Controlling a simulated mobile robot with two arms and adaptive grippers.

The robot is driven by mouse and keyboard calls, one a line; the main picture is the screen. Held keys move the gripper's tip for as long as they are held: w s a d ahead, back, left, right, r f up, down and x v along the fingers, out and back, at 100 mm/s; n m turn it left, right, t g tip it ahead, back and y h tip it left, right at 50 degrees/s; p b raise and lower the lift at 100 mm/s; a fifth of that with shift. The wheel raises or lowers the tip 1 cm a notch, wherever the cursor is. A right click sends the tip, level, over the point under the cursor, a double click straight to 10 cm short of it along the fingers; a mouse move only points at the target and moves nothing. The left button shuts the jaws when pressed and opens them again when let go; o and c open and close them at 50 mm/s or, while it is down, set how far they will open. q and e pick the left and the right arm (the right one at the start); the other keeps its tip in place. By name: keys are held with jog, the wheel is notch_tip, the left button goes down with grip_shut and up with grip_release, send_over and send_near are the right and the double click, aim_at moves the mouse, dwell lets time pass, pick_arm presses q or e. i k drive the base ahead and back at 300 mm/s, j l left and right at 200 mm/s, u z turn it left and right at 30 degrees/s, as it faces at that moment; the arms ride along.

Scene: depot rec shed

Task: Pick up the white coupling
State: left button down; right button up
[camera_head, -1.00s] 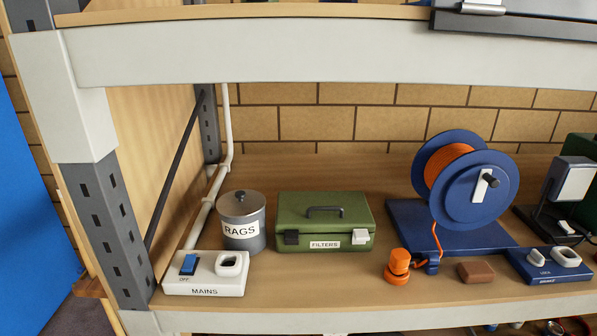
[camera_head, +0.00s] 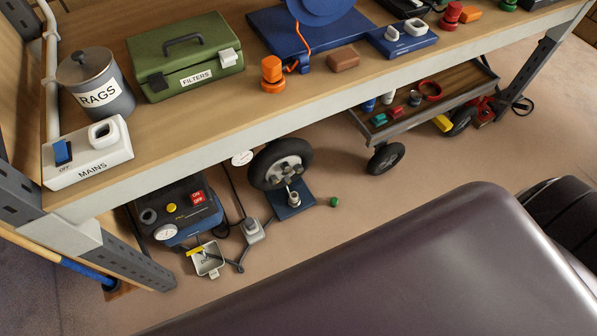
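A small whitish piece (camera_head: 387,97) stands in the low wheeled tray cart (camera_head: 424,107) under the bench, among small blue, red, green and dark pieces. It may be the white coupling, but it is too small to tell for certain. A red ring (camera_head: 430,91) lies near it in the cart. Neither of my grippers is in view.
The bench (camera_head: 225,110) holds a rags tin (camera_head: 95,85), a green filters box (camera_head: 183,55), a mains switch box (camera_head: 87,154) and an orange fitting (camera_head: 272,74). Below stand a blue compressor (camera_head: 177,209) and a wheel (camera_head: 281,163).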

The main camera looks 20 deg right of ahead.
aim_at(294, 195)
jog(key=z, duration=0.7)
